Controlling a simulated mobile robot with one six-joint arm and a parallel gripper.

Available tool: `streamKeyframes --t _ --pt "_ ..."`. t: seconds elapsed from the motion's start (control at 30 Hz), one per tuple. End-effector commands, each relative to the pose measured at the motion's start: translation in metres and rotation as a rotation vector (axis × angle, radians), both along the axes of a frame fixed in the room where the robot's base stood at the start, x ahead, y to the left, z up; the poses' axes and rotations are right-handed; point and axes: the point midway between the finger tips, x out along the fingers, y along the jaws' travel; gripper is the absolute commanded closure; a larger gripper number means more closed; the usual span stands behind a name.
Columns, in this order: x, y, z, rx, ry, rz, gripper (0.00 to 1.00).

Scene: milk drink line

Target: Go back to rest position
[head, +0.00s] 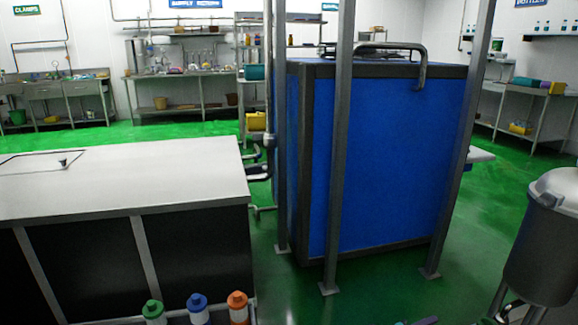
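My gripper and arm do not show clearly in the head view, so I cannot see whether the gripper is open or holds anything. Three white bottles stand in a row at the bottom edge: one with a green cap (153,309), one with a blue cap (198,302) and one with an orange cap (238,300). Their lower parts are cut off by the frame. A small dark thing at the bottom edge, right of centre, is too cropped to identify.
A large blue tank (390,150) stands behind grey metal posts (338,180). A white-topped counter (120,180) fills the left. A grey lidded bin (545,245) stands at the right. Benches and shelves (190,75) line the back wall. Green floor (490,230) is open between tank and bin.

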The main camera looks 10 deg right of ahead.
Motion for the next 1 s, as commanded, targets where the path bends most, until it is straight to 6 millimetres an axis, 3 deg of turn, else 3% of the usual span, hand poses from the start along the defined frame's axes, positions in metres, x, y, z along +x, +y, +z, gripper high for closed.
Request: streamKeyframes --t 0.03,0.1,0.57,0.77,1.0 --pt "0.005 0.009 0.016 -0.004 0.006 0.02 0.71" --pt "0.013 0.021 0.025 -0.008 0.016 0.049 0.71" --pt "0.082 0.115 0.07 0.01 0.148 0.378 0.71" --pt "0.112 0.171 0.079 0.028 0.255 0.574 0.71" --pt "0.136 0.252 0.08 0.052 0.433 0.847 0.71"
